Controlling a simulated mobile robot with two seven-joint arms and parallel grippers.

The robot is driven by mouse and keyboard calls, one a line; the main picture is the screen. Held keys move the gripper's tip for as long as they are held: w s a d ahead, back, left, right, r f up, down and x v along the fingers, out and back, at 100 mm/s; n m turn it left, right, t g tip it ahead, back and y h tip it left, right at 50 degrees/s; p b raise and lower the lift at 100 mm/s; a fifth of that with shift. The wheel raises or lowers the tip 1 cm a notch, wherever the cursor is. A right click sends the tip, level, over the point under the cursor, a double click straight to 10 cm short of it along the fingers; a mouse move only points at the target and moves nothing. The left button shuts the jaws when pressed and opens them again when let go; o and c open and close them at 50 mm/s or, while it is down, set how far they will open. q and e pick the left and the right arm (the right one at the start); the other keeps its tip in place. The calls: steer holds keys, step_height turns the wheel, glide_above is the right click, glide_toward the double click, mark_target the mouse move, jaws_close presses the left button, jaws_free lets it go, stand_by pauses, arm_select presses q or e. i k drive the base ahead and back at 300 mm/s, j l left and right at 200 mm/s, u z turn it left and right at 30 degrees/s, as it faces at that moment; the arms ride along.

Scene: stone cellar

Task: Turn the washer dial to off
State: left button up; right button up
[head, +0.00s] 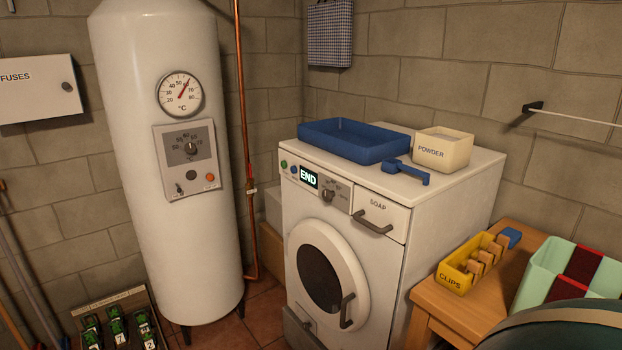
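The white washer (275,230) stands against the stone wall in the middle of the head view. Its grey dial (328,196) is on the front panel, between the lit display (308,177) reading END and the SOAP drawer (381,212). The marks around the dial are too small to read, so I cannot tell which setting it points to. The round door (358,262) with its dark window looks shut. Neither of my grippers shows in this view, and nothing touches the dial.
A blue tray (352,151), blue scoop (405,172) and POWDER box (455,142) sit on the washer. A white boiler (150,80) and copper pipe (241,100) stand left. A wooden table (432,308) with a yellow CLIPS box (455,279) stands right. The dial's front is clear.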

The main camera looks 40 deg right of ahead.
mark_target(328, 196)
steer(key=z, duration=1.3)
